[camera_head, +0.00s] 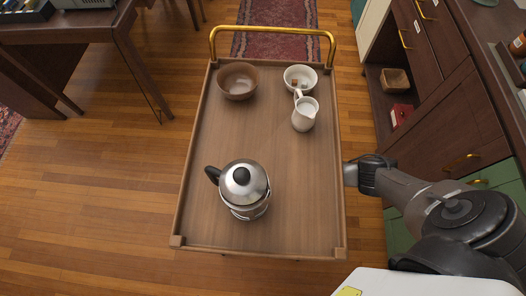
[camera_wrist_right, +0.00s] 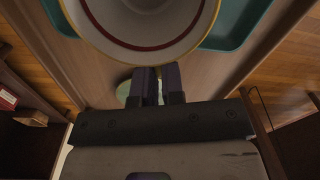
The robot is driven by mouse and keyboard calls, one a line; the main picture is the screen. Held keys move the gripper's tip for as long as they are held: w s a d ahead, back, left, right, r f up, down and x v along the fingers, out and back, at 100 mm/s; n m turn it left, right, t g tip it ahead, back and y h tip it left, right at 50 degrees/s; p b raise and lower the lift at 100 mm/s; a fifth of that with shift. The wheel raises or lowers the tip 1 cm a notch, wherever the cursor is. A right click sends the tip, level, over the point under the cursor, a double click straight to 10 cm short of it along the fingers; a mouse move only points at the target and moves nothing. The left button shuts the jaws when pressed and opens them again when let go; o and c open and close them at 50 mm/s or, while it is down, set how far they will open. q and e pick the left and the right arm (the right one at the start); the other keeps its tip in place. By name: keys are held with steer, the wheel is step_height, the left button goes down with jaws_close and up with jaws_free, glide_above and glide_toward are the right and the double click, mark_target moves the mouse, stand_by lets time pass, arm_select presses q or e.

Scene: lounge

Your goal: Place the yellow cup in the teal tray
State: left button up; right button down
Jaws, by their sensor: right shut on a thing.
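In the right wrist view a large round cup (camera_wrist_right: 145,25) fills the top middle. It is pale inside with a dark red ring and a yellowish edge, and is cut off by the frame. My right gripper (camera_wrist_right: 150,74) is shut at its near edge; the exact contact is hard to see. A teal tray (camera_wrist_right: 236,27) shows behind the cup on both sides. My left gripper is not in view.
The wooden cart top (camera_head: 215,150) holds a brown bowl (camera_head: 238,82), a white bowl (camera_head: 298,71), a cream jug (camera_head: 304,115) and a metal kettle (camera_head: 245,190). A pale green round thing (camera_wrist_right: 124,92) lies below my fingers. Dark cabinets (camera_head: 455,125) stand close on the right.

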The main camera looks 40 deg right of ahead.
steer(key=w+a+f+m+b, duration=0.1)
steer(key=a+f+m+b, duration=0.1)
steer(key=f+b, duration=0.1)
steer(key=w+a+f+m+b, duration=0.1)
steer(key=shift+w+a+f+m+b, duration=0.15)
steer(key=shift+w+a+m+b, duration=0.15)
steer(key=shift+a+b, duration=0.1)
stand_by(0.4)
steer(key=c, duration=1.2)
jaws_free()
steer(key=shift+c, duration=0.2)
